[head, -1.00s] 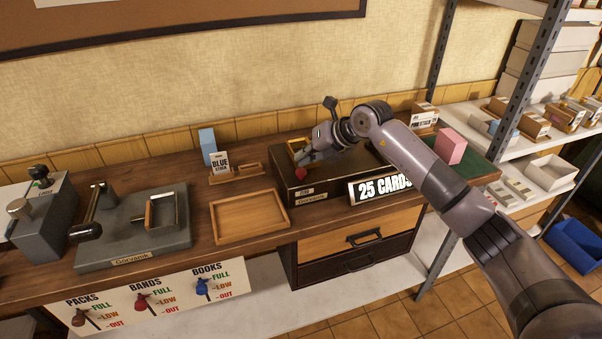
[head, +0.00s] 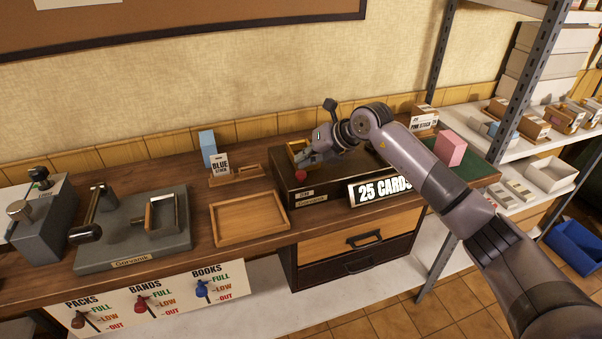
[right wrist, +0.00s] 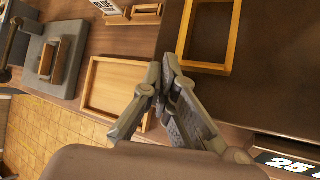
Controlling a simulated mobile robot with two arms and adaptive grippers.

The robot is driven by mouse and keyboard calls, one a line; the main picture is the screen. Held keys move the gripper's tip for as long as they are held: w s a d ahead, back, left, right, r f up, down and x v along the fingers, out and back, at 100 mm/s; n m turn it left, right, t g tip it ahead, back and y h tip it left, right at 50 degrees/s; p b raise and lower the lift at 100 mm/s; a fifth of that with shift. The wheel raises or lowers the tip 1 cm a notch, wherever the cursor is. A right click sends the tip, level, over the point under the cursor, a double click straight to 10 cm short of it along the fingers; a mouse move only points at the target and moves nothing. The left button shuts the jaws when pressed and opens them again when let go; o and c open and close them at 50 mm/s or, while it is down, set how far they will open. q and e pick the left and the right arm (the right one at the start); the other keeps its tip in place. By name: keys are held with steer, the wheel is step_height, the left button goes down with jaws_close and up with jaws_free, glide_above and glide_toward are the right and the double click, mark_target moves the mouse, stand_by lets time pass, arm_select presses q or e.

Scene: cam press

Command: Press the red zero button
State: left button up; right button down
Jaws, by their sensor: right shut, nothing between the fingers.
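The red button (head: 300,176) sits at the front left of the dark box (head: 325,193) on the bench, just above a small "zero"-like label too small to read surely. My right gripper (head: 303,160) is shut and empty, with its fingertips pointing down close above and behind the button. I cannot tell whether they touch it. In the right wrist view the closed fingertips (right wrist: 161,72) show over the left edge of the dark box (right wrist: 232,90); the button is not visible there, probably hidden by the fingers. My left gripper is not in view.
A wooden frame (right wrist: 228,66) lies on the box behind the fingers. A "25 CARDS" sign (head: 383,189) stands at the box's front right. An empty wooden tray (head: 250,237) lies to the left. A blue stack holder (head: 236,180) and a pink block (head: 450,147) stand nearby.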

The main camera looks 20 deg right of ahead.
mark_target(304, 172)
steer(key=shift+f, duration=0.4)
steer(key=shift+s+f+b, duration=0.1)
steer(key=shift+f+b, duration=0.6)
steer(key=shift+f, duration=0.1)
stand_by(0.8)
steer(key=shift+r, duration=0.1)
steer(key=shift+r+p, duration=0.8)
steer(key=shift+r, duration=0.3)
steer(key=shift+r+p, duration=1.7)
steer(key=shift+r, duration=0.85)
